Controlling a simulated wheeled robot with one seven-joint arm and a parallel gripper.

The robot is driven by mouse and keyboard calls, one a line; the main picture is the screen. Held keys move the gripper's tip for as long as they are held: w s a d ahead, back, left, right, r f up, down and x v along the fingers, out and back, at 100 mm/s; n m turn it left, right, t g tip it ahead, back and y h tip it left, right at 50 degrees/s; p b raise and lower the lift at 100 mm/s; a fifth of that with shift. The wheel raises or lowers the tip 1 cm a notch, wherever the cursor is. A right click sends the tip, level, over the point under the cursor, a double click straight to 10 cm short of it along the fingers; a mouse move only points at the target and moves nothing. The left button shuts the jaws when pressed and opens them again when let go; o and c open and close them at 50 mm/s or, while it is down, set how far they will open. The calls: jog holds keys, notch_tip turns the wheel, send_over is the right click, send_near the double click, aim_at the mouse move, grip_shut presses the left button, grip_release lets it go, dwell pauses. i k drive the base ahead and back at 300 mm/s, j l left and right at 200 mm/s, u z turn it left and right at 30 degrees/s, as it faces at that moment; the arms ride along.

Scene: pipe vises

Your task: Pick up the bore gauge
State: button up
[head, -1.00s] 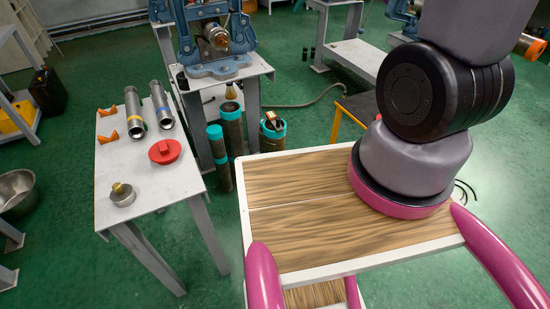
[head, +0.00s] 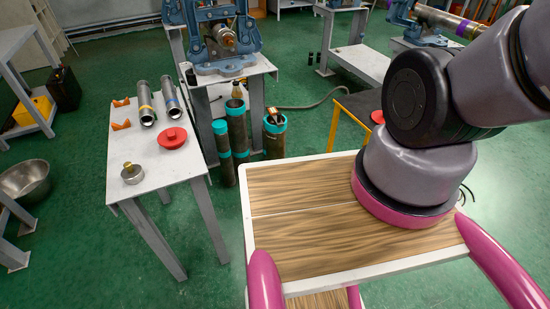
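A low grey metal disc with a brass knob on top (head: 132,173) lies near the front left of the pale table at left; it looks like the bore gauge, though I cannot be sure. It stands upright and clear of the other pieces. My gripper is outside the view, so its state and its distance from the disc do not show. Only my arm's upper links show, at right.
The pale table (head: 158,185) also holds a red round cap (head: 173,138), two metal pipes (head: 146,103) and orange blocks (head: 121,125). Teal-ended pipes (head: 238,130) stand on the floor beside it. A blue vise (head: 223,45) is behind. Green floor is open at front left.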

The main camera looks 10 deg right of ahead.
aim_at(275, 115)
jog(key=i+l+u, duration=0.15)
jog(key=i+l, duration=0.15)
jog(key=i+l+u, duration=0.35)
jog(key=i+l, duration=0.2)
jog(key=l, duration=0.3)
